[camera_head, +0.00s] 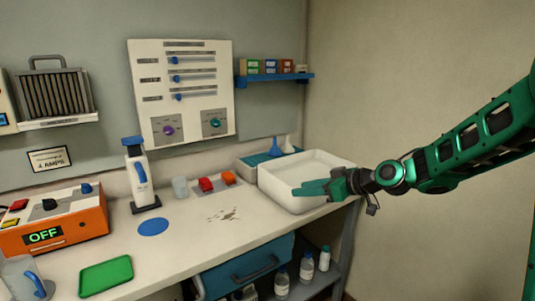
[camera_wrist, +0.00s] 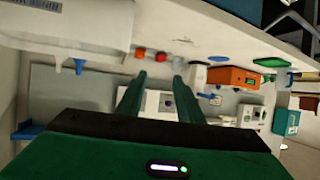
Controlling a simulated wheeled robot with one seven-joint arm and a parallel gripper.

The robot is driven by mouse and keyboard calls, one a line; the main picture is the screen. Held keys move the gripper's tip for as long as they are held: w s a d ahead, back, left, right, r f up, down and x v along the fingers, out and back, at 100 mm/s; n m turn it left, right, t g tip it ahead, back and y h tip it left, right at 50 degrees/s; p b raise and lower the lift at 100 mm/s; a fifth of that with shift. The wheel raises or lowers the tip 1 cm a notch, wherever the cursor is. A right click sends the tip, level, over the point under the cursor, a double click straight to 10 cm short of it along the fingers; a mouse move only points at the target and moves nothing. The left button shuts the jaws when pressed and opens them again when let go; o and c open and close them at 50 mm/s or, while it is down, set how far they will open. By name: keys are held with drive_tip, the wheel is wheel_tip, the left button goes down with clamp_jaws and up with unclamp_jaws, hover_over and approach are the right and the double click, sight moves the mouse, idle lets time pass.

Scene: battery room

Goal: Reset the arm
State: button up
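My green arm reaches in from the right in the head view, bent at its joints. My gripper (camera_head: 312,188) is in front of or over the front right part of the white basin (camera_head: 278,184); I cannot tell the exact gap. In the wrist view, my gripper (camera_wrist: 158,82) shows two green fingers standing apart with nothing between them. That view is turned over, with the bench along the top and the wall panel behind the fingers.
The bench (camera_head: 190,233) carries an orange box reading OFF (camera_head: 50,225), a white bottle-like device (camera_head: 141,178), a green tray (camera_head: 106,275) and red switches (camera_head: 206,184). A blue shelf (camera_head: 275,78) juts from the wall. Bottles (camera_head: 306,267) stand below. The right wall side is clear.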

drive_tip(key=s+d+f+m+g+h, duration=0.2)
drive_tip(key=s+d+f+m+h, duration=0.15)
drive_tip(key=s+d, duration=0.55)
drive_tip(key=s+d+f+m+g+h, duration=0.2)
drive_tip(key=s+d+m+h, duration=0.25)
drive_tip(key=s+d, duration=0.5)
drive_tip(key=s+d+m+g+h, duration=0.1)
drive_tip(key=s+d+m, duration=0.3)
drive_tip(key=s, duration=0.7)
drive_tip(key=s+d+m+g+h, duration=0.1)
drive_tip(key=s+d+m+g, duration=0.2)
drive_tip(key=s, duration=0.9)
drive_tip(key=d+m, duration=0.1)
drive_tip(key=d, duration=0.2)
drive_tip(key=shift+d+m, duration=0.3)
drive_tip(key=shift+d, duration=0.05)
drive_tip(key=shift+f, duration=0.1)
drive_tip(key=shift+w+f, duration=0.25)
drive_tip(key=shift+w, duration=0.35)
